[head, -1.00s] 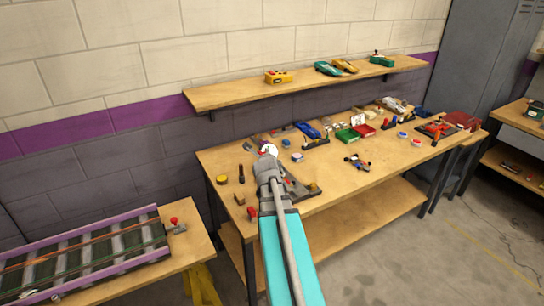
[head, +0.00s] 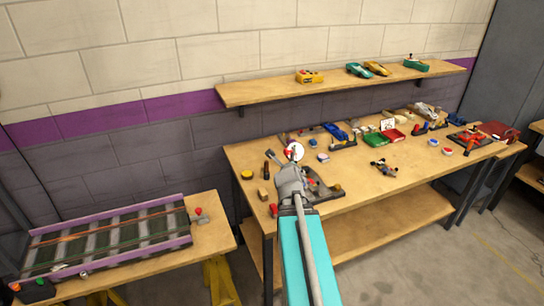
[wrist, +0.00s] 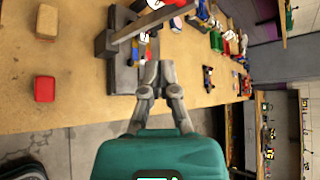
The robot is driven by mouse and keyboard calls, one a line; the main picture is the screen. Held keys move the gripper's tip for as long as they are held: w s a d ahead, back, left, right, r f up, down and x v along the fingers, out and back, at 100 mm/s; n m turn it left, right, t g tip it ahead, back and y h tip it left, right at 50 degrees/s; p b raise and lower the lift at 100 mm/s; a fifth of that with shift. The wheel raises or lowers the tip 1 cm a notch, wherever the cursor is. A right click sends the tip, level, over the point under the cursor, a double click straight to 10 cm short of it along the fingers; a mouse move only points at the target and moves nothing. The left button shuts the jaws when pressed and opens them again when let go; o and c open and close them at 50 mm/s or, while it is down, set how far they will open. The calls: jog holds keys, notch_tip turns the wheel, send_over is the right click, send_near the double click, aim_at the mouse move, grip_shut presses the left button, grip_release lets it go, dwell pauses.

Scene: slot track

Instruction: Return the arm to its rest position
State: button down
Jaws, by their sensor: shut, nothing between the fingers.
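My gripper (head: 291,174) is at the end of my arm, which reaches out over the front left part of the workbench (head: 350,190) in the head view. In the wrist view my gripper (wrist: 159,76) has its grey fingers together with nothing between them. Beyond the fingers is a dark grey fixture (wrist: 123,72) with an arm-like bar on the bench. A white and red round piece (head: 294,151) appears just past the gripper tip in the head view; I cannot tell the gap between them.
A slot track (head: 110,240) lies on a lower table at left. A shelf (head: 340,88) holding toy cars runs along the wall. Several small items crowd the bench's back.

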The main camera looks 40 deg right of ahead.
jog(key=shift+a, duration=0.1)
jog(key=w+a+f+n+g+y, duration=0.1)
jog(key=a+f+n+g+y, duration=0.2)
jog(key=a+n, duration=0.55)
jog(key=a+f+n+g+y, duration=0.1)
jog(key=a+f+n+y, duration=0.1)
jog(key=a+f+n, duration=0.5)
jog(key=s+a+n+g+y, duration=0.2)
jog(key=s+a+n, duration=0.1)
jog(key=a+n, duration=0.6)
jog(key=s+a+n+g+y, duration=0.2)
jog(key=s+a+n+g, duration=0.1)
jog(key=a+n, duration=0.6)
jog(key=a, duration=0.4)
jog(key=shift+s+a+f, duration=0.25)
jog(key=shift+s+f, duration=0.05)
jog(key=shift+s, duration=0.1)
jog(key=shift+n, duration=0.25)
